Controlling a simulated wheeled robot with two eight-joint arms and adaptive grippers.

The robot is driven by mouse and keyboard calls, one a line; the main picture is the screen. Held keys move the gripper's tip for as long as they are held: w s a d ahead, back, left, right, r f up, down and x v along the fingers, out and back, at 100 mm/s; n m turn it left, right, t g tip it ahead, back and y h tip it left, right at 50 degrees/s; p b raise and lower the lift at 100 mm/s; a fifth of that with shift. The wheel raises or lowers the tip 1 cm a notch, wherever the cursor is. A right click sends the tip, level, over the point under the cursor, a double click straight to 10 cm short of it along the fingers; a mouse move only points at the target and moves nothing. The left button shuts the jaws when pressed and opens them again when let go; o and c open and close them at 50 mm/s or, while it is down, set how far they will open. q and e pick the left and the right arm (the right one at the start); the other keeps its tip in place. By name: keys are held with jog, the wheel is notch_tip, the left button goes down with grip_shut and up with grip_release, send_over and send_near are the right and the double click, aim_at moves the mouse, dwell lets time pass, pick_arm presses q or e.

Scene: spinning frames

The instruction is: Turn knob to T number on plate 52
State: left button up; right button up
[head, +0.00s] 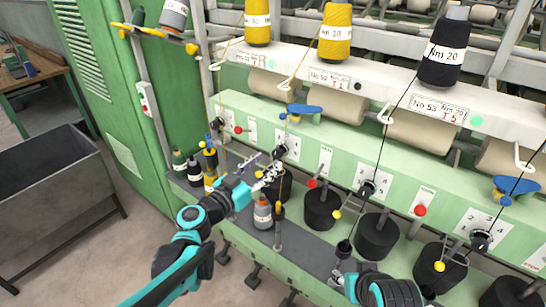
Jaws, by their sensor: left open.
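Plate No 52 (328,78) is a white label on the upper rail, reading Nm 20 with a red T 1. Below it, on the green panel, a dark knob (280,151) sits on a white numbered dial plate (291,147); its setting is too small to read. My left gripper (268,171) is open just below and left of this knob, its fingers pointing up toward it. I cannot tell whether they touch it. My right arm (385,291) shows at the bottom edge, its gripper (339,278) only partly visible.
Plate No 53 (438,107) with T 5 is to the right, above another knob (367,188). Red buttons (420,210), taut yarns and blue guides (304,109) line the panel. Black spools (322,208) stand below. A grey bin (55,180) is at left.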

aim_at(275, 156)
pick_arm(q)
jog(key=x, duration=0.3)
jog(key=shift+w+d+f+b, duration=0.1)
jog(key=shift+w+d+b, duration=0.05)
jog(key=shift+w+b, duration=0.2)
jog(key=shift+w+d, duration=0.2)
jog(key=shift+w, duration=0.05)
grip_shut()
